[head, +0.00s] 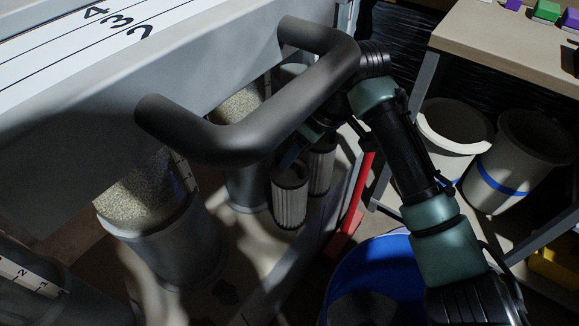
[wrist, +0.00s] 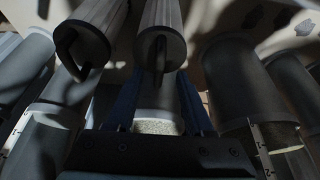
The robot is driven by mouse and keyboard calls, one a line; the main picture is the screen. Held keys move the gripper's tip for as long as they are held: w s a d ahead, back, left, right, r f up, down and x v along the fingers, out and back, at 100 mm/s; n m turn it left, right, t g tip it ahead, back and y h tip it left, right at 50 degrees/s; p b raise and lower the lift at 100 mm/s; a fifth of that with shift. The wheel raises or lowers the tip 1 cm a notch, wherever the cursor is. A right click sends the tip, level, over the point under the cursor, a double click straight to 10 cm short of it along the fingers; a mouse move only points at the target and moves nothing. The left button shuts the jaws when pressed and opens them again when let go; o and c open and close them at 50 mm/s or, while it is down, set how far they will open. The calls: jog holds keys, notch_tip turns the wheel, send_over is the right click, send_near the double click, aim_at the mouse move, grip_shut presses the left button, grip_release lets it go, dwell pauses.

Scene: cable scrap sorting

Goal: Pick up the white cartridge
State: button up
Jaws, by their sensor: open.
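Two pale pleated cartridges with dark rims stand behind the thick grey handle in the head view: a nearer one (head: 290,203) and one just right of it (head: 321,170). In the wrist view two pale cylinders with dark end caps, one at centre (wrist: 162,18) and one at left (wrist: 100,20), appear ahead of my gripper (wrist: 159,98). Its two blue fingers are apart, with the centre cylinder's end beyond them. Nothing is clearly held. In the head view my gripper (head: 296,150) is partly hidden by the handle, close above the nearer cartridge. Contact cannot be told.
The grey handle (head: 235,145) crosses in front of my arm. Grey cylinders filled with granules (head: 140,205) stand left of the cartridges. A red bar (head: 355,200), a blue-rimmed bin (head: 400,250) and pale buckets (head: 520,160) lie to the right.

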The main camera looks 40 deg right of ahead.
aim_at(290, 187)
jog(key=b+x, duration=0.1)
jog(key=x, duration=0.2)
jog(key=shift+w+f, duration=0.2)
jog(key=shift+w, duration=0.05)
grip_shut()
jog(key=shift+r, duration=0.1)
dwell(1.1)
